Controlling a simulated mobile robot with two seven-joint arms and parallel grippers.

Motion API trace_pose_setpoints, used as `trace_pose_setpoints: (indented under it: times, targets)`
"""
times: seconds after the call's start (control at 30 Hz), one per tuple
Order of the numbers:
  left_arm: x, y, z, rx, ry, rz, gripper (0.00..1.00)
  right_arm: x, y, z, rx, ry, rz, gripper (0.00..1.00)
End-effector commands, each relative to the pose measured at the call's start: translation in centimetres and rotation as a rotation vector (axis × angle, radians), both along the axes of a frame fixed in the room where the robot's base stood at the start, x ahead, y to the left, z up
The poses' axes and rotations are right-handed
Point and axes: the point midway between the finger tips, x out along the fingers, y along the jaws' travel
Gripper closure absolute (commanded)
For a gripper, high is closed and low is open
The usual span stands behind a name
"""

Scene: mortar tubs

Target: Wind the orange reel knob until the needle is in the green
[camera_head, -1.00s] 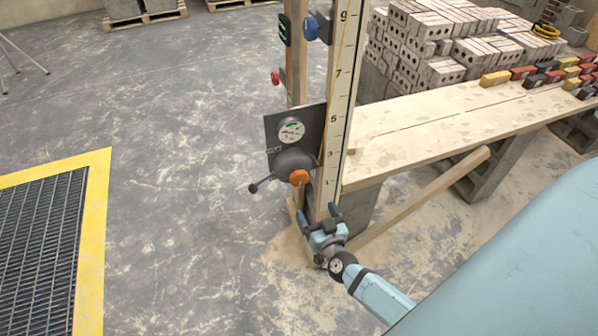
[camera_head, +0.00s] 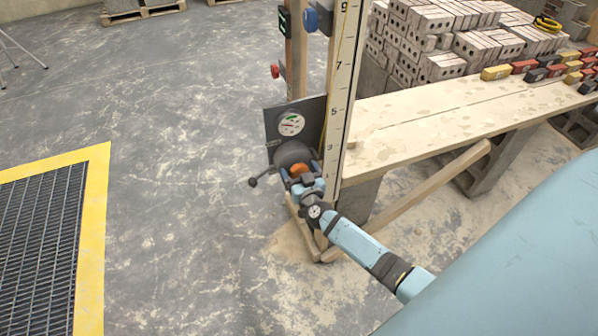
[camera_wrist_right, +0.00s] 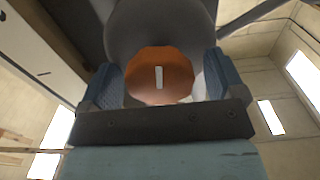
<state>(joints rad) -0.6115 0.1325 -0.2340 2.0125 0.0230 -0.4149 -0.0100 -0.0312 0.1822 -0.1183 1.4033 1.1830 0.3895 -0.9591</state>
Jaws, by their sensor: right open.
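The orange reel knob (camera_head: 299,170) sits on the front of the grey reel (camera_head: 290,154). In the right wrist view the knob (camera_wrist_right: 158,76) shows as an orange disc with a white mark, between the two blue fingers. My right gripper (camera_head: 300,178) is open, with one finger on each side of the knob; I cannot tell whether they touch it. The round gauge (camera_head: 291,123) is on the dark plate (camera_head: 313,115) above the reel. Its green patch shows near the top, but the needle is too small to read. My left gripper is not in view.
A plank bench (camera_head: 450,112) with coloured blocks (camera_head: 496,73) is to the right. The floor at left is open up to a yellow-edged grate (camera_head: 98,190).

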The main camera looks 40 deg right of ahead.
Motion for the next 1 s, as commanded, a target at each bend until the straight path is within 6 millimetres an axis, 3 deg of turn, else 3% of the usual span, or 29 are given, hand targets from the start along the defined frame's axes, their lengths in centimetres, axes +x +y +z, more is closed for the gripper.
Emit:
trace_pose_setpoints:
  times: [0.27,0.5,1.0]
  targets:
    - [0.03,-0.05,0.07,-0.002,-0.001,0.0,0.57,0.19,-0.05,0.01,0.0,0.0,0.0,0.11]
    - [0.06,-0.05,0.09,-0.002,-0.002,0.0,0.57,0.17,-0.04,0.0,0.0,0.0,0.0,0.61]
    - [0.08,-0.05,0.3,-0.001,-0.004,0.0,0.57,0.14,-0.02,-0.02,0.117,-0.026,-0.001,0.61]
